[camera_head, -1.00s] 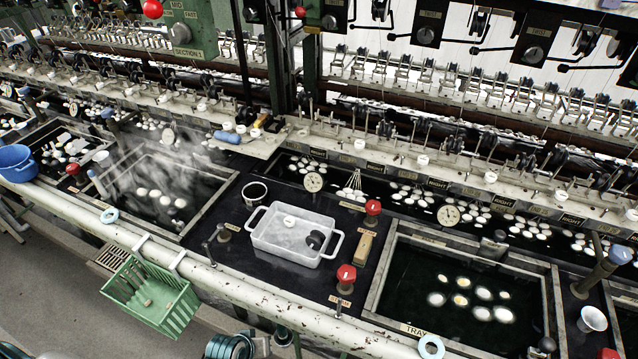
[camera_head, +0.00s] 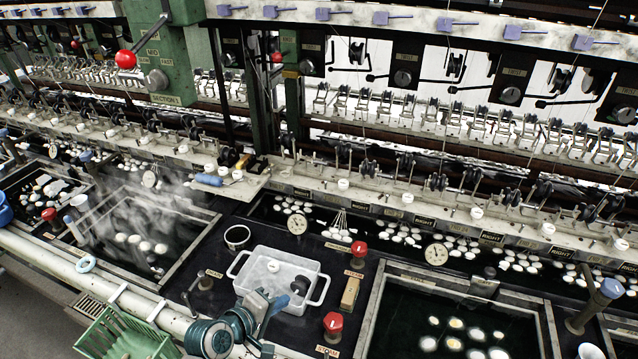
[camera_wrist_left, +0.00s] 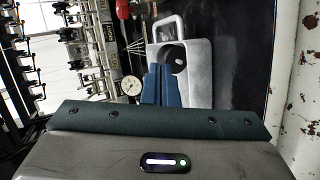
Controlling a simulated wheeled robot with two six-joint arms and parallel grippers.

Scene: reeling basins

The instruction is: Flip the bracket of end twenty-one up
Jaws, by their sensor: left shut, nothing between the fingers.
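A long row of metal brackets (camera_head: 406,109) runs along the machine behind the basins in the head view. My left gripper (camera_head: 275,303) is low in the head view, in front of the white tub (camera_head: 313,285) and far from the brackets. Its blue fingers (camera_wrist_left: 162,72) are shut and empty in the left wrist view, with the tub beyond them. My right gripper is not in view.
A dark basin with cocoons (camera_head: 402,315) lies at the right, and a steaming basin (camera_head: 185,245) at the left. Red knobs (camera_head: 333,322), a brush (camera_head: 350,293) and dials (camera_head: 437,254) stand near the tub. A green basket (camera_head: 125,335) hangs at the front rail.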

